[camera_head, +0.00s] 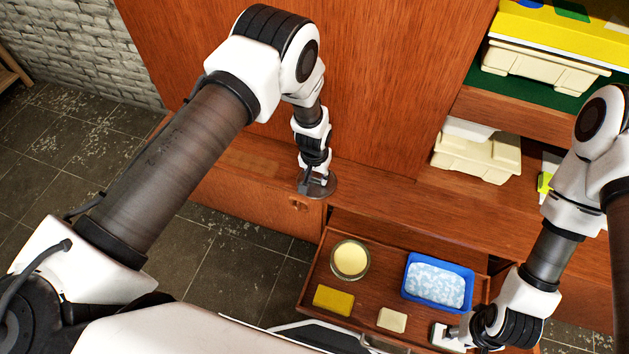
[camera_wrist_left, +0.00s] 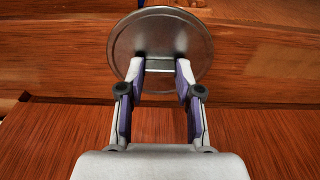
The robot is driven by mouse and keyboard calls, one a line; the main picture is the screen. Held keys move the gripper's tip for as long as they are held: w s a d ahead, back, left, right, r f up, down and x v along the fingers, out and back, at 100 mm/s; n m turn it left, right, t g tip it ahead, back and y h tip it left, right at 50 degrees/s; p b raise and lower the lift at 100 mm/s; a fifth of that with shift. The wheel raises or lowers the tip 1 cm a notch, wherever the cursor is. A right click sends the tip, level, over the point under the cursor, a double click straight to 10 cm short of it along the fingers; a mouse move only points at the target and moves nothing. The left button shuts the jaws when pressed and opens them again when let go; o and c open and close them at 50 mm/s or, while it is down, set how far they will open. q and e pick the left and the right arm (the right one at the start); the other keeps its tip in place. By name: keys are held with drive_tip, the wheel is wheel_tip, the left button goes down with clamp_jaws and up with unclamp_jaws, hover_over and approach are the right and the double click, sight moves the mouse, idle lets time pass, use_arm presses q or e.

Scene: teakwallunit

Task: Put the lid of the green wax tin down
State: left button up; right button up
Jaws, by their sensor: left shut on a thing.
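The round metal lid (camera_head: 327,185) is at the wooden ledge left of the open drawer; it also shows as a grey disc in the left wrist view (camera_wrist_left: 150,28). My left gripper (camera_head: 315,181) is shut on it, with both fingertips at the middle of its face (camera_wrist_left: 160,68). I cannot tell whether the lid touches the ledge. The wax tin (camera_head: 350,259) stands uncovered in the drawer, showing pale yellow wax inside a dark rim. My right gripper (camera_head: 447,336) is at the drawer's front right corner; its fingers are too unclear to read.
The open drawer (camera_head: 316,268) also holds a yellow block (camera_head: 333,300), a cream block (camera_head: 392,319) and a blue tray (camera_head: 409,292) with pale blue-white contents. Cream boxes (camera_head: 477,158) stand on the shelves at right. The wooden ledge (camera_head: 400,205) right of the lid is bare.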

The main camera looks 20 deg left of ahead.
use_arm(q)
drive_tip(key=w, duration=0.1)
drive_tip(key=w+a+b, duration=0.1)
drive_tip(key=w+b, duration=0.1)
drive_tip(key=shift+w+a+f, duration=0.2)
drive_tip(key=shift+w+f, duration=0.05)
drive_tip(key=shift+w, duration=0.1)
wheel_tip(320, 180, down, 3)
drive_tip(key=shift+f+b, duration=0.1)
drive_tip(key=shift+b, duration=1.15)
drive_tip(key=shift+w, duration=0.1)
drive_tip(key=o, duration=0.8)
drive_tip(key=shift+f, duration=0.1)
drive_tip(key=shift+o, duration=0.2)
use_arm(e)
wheel_tip(320, 180, down, 6)
drive_tip(key=shift+s+d, duration=0.1)
